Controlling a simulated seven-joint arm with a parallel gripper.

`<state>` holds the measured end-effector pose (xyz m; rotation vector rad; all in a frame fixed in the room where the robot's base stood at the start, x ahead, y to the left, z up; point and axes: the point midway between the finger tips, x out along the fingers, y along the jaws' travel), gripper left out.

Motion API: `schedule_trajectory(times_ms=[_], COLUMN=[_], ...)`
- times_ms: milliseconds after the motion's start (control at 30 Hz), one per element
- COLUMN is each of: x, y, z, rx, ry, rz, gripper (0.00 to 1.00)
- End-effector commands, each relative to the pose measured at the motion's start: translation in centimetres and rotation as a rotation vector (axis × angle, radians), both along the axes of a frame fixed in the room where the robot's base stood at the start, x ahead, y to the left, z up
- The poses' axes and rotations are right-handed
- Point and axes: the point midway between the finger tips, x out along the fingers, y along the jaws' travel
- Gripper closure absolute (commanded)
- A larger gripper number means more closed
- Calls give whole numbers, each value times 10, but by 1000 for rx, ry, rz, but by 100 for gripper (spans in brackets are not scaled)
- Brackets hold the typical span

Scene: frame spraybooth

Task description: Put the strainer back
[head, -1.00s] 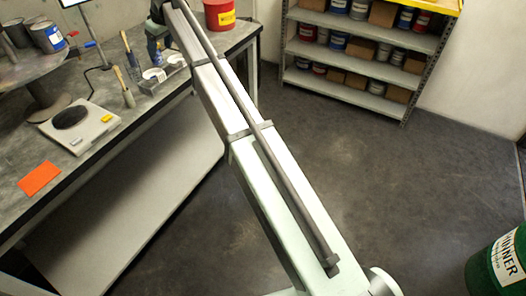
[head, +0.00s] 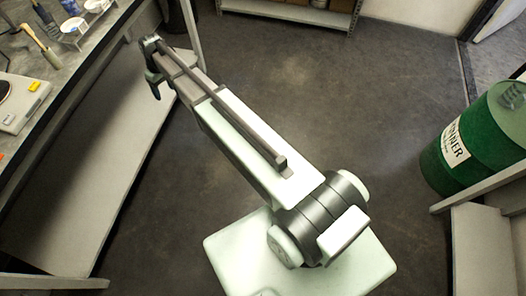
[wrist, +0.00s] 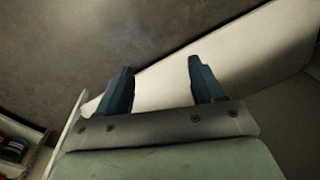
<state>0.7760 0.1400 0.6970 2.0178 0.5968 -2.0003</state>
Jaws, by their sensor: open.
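I cannot make out a strainer in either view. My gripper (head: 153,86) is at the far end of my arm in the head view, over the floor just right of the workbench's lower shelf. In the wrist view, my gripper (wrist: 160,66) shows two dark blue fingers wide apart with nothing between them. A pale panel or shelf (wrist: 240,65) and dark floor lie behind the fingers. Near the top left of the head view, white cups (head: 73,27) stand on a small stand on the workbench (head: 58,72); I cannot tell what they hold.
A brush (head: 40,45) and a scale (head: 18,105) lie on the bench. The lower shelf (head: 95,160) is bare. A green drum (head: 478,140) stands at right, beside another bench. A shelf rack (head: 290,12) is at the back. The floor (head: 320,100) between is clear.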

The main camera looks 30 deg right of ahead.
Motion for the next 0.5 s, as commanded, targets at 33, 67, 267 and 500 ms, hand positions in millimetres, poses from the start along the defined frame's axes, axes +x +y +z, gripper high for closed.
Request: schedule_trajectory(times_ms=[33, 67, 267, 500], x=[-21, -30, -94, -180], y=[-9, -14, -42, -72], z=[-20, -32, -98, -163], rx=[-8, -13, -46, -88], ry=[25, 39, 123, 225], rz=[-18, -28, -95, -172], gripper=[33, 33, 33, 33])
